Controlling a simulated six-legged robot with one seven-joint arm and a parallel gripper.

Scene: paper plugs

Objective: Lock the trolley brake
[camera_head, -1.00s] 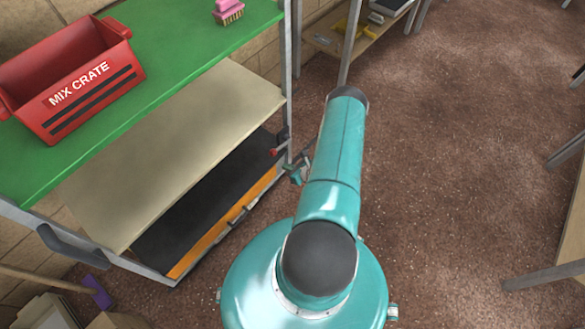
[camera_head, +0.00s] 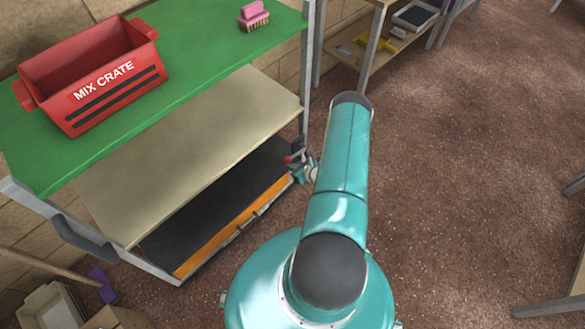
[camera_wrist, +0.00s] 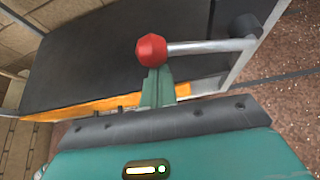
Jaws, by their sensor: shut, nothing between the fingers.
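The trolley (camera_head: 205,99) has a green top, a beige middle shelf and a dark bottom deck with an orange front edge. Its brake lever shows low at the right end as a red knob (camera_head: 288,159). In the wrist view the red knob (camera_wrist: 151,50) sits on a metal rod (camera_wrist: 210,46) running right to a dark pivot (camera_wrist: 272,27). My gripper (camera_head: 303,172) is low beside the trolley's right end, partly hidden by my arm. In the wrist view my gripper (camera_wrist: 156,74) is shut and empty, its tip just below the knob. I cannot tell whether they touch.
A red mix crate (camera_head: 92,74) and a pink brush (camera_head: 254,16) stand on the trolley top. A bench with yellow things (camera_head: 385,42) is behind. A table leg (camera_head: 550,308) is at the right. The brown floor (camera_head: 460,150) between is clear.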

